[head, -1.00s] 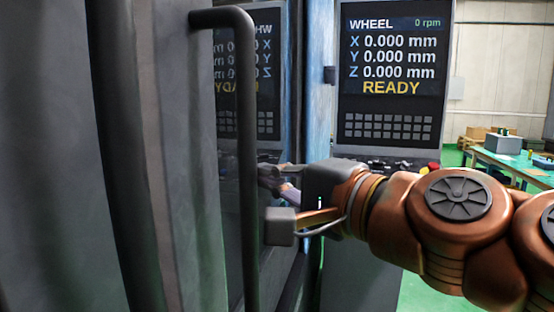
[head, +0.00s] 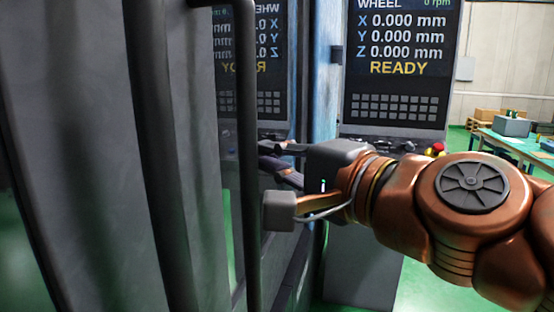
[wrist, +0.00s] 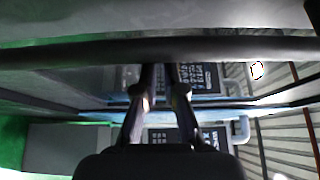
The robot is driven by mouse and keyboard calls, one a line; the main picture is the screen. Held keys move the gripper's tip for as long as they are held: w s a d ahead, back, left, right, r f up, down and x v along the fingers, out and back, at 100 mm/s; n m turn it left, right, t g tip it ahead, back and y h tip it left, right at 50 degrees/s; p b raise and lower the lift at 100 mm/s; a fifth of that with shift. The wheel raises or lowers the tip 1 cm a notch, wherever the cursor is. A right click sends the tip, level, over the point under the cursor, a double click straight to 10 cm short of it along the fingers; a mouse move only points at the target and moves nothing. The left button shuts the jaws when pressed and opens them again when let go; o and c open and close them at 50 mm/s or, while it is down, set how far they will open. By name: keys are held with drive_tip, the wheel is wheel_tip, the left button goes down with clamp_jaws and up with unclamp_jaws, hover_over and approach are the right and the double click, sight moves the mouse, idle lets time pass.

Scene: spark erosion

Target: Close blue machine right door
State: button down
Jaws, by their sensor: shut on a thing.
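A grey door with a dark glass window (head: 232,190) fills the left and middle of the head view. Its long dark bar handle (head: 248,100) runs upright in front of the glass. In the wrist view the handle (wrist: 90,50) crosses as a dark horizontal bar. My gripper (head: 262,158) reaches the handle from the right in the head view. In the wrist view its two fingers (wrist: 160,68) meet the bar and are shut on it. The exact contact at the fingertips is dark and partly hidden.
A control panel (head: 398,60) reading READY stands just right of the door, with a red button (head: 436,150) below its screen. A blue frame post (head: 325,80) lies between them. A table (head: 520,145) and boxes stand far right. Green floor shows between.

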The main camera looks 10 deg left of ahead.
wheel_tip(320, 180, up, 9)
drive_tip(key=d+f+n+g+h+p, duration=0.1)
drive_tip(key=d+f+n+g+h, duration=0.2)
drive_tip(key=f, duration=1)
drive_tip(key=d+f+n+g+h+p, duration=0.2)
drive_tip(key=d+f+h, duration=0.25)
drive_tip(key=f, duration=0.95)
drive_tip(key=s+d+f+n+g+h+p, duration=0.2)
drive_tip(key=s+d+f+g+h, duration=0.4)
drive_tip(key=s+d+f, duration=1.1)
drive_tip(key=shift+d+n+g+h, duration=0.3)
drive_tip(key=shift+d+g+h, duration=0.1)
drive_tip(key=shift+g, duration=0.5)
drive_tip(key=c, duration=1.8)
unclamp_jaws()
drive_tip(key=shift+c, duration=0.2)
